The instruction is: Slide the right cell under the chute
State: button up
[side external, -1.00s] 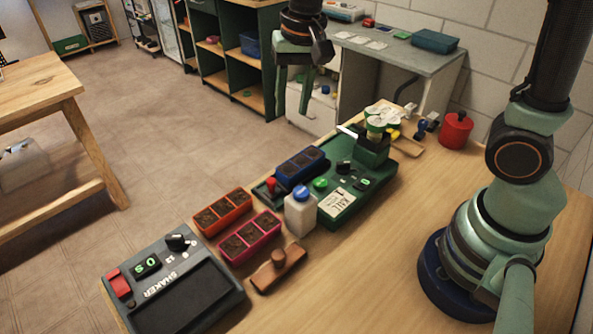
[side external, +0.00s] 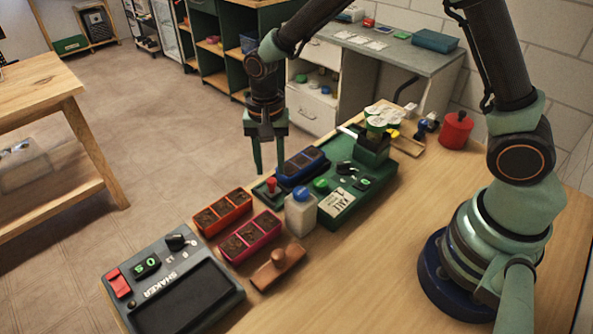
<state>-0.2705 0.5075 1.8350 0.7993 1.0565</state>
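A blue tray (side external: 303,177) with three soil-filled cells sits along the far left edge of a green machine (side external: 345,209) labelled "RAIL". At the machine's right end a green block (side external: 371,157) carries white-lidded cups (side external: 377,122), with a pale bar (side external: 347,131) sticking out to the left; this seems to be the chute area. My gripper (side external: 269,163) points down just beyond the blue tray's left end, fingers apart and empty. Its right finger is close to the tray; I cannot tell whether they touch. A red-knobbed lever (side external: 271,184) stands below the gripper.
An orange tray (side external: 222,212), a pink tray (side external: 250,236), a blue-capped bottle (side external: 300,213) and a brown handled block (side external: 278,267) stand close by on the left. A shaker (side external: 172,287) is at the front left. A red pot (side external: 456,130) stands at the back. The right tabletop is clear.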

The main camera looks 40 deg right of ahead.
aim_at(271, 180)
jog(key=shift+f, duration=1.75)
grip_shut()
jog(key=shift+r, duration=0.1)
